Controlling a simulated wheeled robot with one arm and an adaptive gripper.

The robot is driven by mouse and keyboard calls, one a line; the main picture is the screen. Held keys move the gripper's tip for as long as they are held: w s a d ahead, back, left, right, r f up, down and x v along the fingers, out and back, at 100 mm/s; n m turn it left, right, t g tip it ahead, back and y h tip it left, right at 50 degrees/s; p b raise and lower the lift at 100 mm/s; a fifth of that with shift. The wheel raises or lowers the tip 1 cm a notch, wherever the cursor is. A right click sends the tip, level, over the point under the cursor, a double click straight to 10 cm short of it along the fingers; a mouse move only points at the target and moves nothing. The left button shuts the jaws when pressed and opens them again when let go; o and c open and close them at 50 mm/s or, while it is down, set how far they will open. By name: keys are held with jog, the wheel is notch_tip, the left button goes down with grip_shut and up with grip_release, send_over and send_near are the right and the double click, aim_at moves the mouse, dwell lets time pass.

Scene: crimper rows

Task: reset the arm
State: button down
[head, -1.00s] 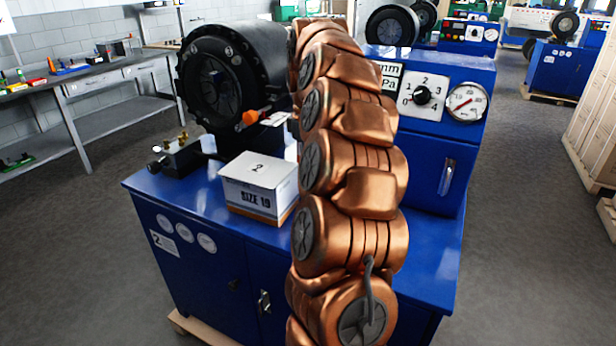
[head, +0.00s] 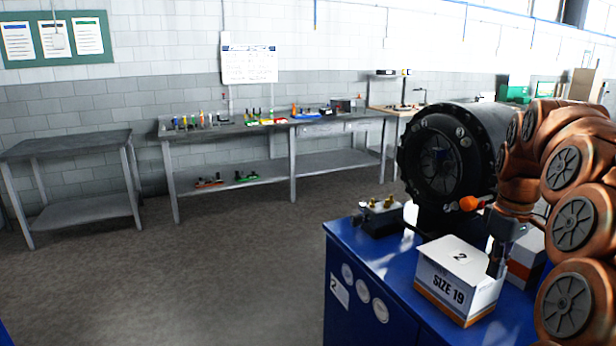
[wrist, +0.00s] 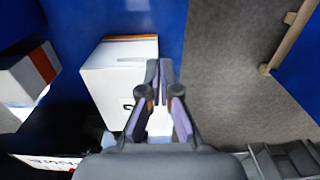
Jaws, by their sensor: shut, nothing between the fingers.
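My arm is copper-coloured and bends down at the right of the head view. My gripper (head: 495,268) points down right beside the white box marked "2" and "SIZE 19" (head: 450,285); I cannot tell whether they touch. In the wrist view the fingers of my gripper (wrist: 160,66) are shut with nothing between them. They overlap the right side of a white box (wrist: 112,75) with an orange stripe.
The blue crimper bench (head: 390,262) carries a black round crimper head (head: 440,155) and a small black block with brass fittings (head: 380,215). A second box (head: 524,262) is partly hidden behind my gripper. A grey workbench (head: 290,125) stands by the wall. Open floor lies at left.

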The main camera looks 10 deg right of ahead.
jog(key=s+a+p, duration=0.1)
jog(key=s+a, duration=0.3)
jog(key=a, duration=0.7)
jog(key=s+a+f+m+p, duration=0.1)
jog(key=s+a+f, duration=0.2)
jog(key=s, duration=0.4)
jog(key=s+a+f+m+g+p, duration=0.1)
jog(key=s+a+f, duration=0.2)
jog(key=s+a, duration=0.3)
jog(key=s+a+f+m+p, duration=0.1)
jog(key=s+a, duration=0.4)
jog(key=s, duration=0.5)
jog(key=shift+s+f+m+g, duration=0.15)
jog(key=shift+f+m+g, duration=0.35)
jog(key=shift+f, duration=0.4)
jog(key=shift+a, duration=0.1)
